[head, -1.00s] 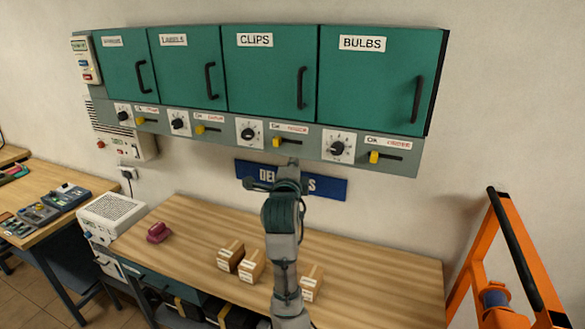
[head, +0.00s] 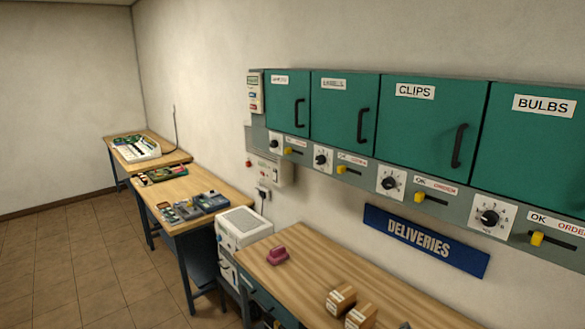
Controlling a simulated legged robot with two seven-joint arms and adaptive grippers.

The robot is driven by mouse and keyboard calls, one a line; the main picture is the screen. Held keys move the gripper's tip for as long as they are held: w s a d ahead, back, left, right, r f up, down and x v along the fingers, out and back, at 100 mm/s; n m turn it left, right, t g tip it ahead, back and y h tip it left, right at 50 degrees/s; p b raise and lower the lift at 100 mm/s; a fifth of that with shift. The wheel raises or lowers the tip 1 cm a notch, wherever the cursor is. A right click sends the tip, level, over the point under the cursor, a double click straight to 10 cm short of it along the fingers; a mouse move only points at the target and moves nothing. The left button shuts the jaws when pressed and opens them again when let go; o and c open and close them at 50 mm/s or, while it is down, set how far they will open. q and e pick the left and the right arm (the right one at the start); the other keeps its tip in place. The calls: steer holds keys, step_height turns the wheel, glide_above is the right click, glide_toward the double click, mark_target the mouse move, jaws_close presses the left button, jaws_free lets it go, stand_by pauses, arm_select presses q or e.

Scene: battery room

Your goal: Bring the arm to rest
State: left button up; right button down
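Neither of my grippers shows clearly in the head view now. A small dark piece (head: 405,325) at the bottom edge, right of the boxes, may be part of my arm; I cannot tell. Nothing else of either arm is visible. The wooden workbench (head: 300,262) below the cabinets holds a maroon object (head: 277,255) and small cardboard boxes (head: 341,299) near the bottom edge.
Green wall cabinets (head: 430,110) with black handles hang above a grey panel of dials and yellow sliders. A blue DELIVERIES sign (head: 425,241) is below. A white cabinet (head: 242,228) stands beside a table with devices (head: 188,208). The tiled floor (head: 70,260) at left is clear.

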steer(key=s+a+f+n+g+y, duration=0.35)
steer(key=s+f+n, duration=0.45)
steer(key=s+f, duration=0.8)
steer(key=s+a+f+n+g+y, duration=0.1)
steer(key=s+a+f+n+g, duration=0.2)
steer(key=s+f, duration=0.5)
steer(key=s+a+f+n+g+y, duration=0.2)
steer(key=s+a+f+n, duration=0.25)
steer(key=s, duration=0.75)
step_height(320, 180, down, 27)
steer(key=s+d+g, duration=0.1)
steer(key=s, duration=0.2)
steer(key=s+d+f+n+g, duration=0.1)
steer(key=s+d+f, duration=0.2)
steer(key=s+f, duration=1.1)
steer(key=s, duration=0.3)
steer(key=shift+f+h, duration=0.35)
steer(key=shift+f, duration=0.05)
